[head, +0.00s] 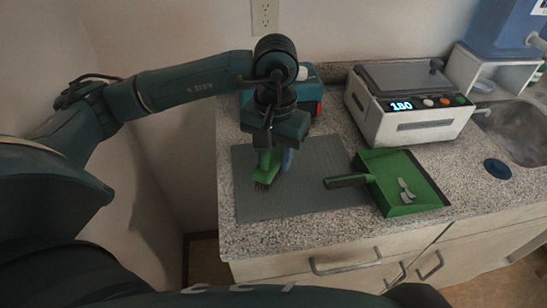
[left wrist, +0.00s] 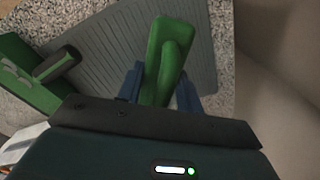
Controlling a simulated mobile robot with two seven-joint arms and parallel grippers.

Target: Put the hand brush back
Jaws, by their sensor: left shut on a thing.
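The green hand brush (head: 266,166) is held in my left gripper (head: 277,157), with its dark bristles downward over the grey ribbed mat (head: 310,190). I cannot tell whether the bristles touch the mat. In the left wrist view the green brush (left wrist: 172,48) stands out between the blue fingers of the left gripper (left wrist: 160,88). The green dustpan (head: 425,192) lies to the right, its black handle (head: 347,181) reaching over the mat. Small pale pieces (head: 406,191) lie in the dustpan. It also shows at the left of the left wrist view (left wrist: 35,95). My right gripper is not in view.
A white device with a lit display (head: 415,115) stands behind the dustpan. A teal and red thing (head: 312,92) stands behind my left gripper. A sink (head: 515,130) and dark blue disc (head: 497,169) are at the right. The mat's front part is clear.

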